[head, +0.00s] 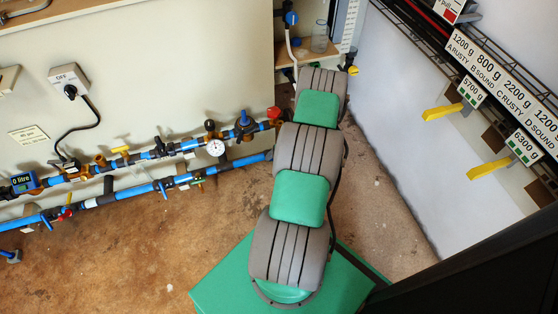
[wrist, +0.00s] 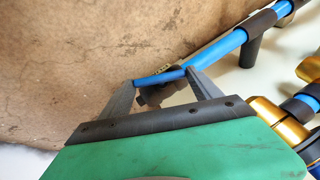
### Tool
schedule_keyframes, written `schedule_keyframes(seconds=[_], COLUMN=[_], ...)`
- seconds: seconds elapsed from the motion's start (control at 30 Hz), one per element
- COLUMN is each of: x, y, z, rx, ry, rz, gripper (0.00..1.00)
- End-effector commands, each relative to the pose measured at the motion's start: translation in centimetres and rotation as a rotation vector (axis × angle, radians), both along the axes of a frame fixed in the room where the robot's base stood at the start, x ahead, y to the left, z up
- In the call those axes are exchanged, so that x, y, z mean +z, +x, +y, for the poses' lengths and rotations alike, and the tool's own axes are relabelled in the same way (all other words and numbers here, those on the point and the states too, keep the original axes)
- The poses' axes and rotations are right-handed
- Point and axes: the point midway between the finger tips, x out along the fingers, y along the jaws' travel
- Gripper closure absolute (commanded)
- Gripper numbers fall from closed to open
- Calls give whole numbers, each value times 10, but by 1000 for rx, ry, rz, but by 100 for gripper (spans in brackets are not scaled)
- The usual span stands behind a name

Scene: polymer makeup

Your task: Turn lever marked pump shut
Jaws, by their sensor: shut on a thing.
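In the wrist view my gripper (wrist: 160,80) has its two grey fingers on either side of a short blue lever handle (wrist: 158,77). The handle spans the gap between the fingertips and both fingers touch it. In the head view my own arm hides the gripper and this lever.
A blue pipe (wrist: 215,52) with dark clamps runs up and right from the valve, with brass fittings (wrist: 267,112) beside it. In the head view, valves and a gauge (head: 216,147) line the wall pipes. Yellow-handled levers (head: 442,112) line the right wall. Brown floor is clear.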

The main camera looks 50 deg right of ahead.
Motion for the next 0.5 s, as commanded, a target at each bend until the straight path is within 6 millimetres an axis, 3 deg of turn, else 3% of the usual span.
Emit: schedule_keyframes(seconds=[0.5], x=[-10], y=[-6], z=[-7], rx=[-250], ry=[368], rz=[-206], gripper=[68])
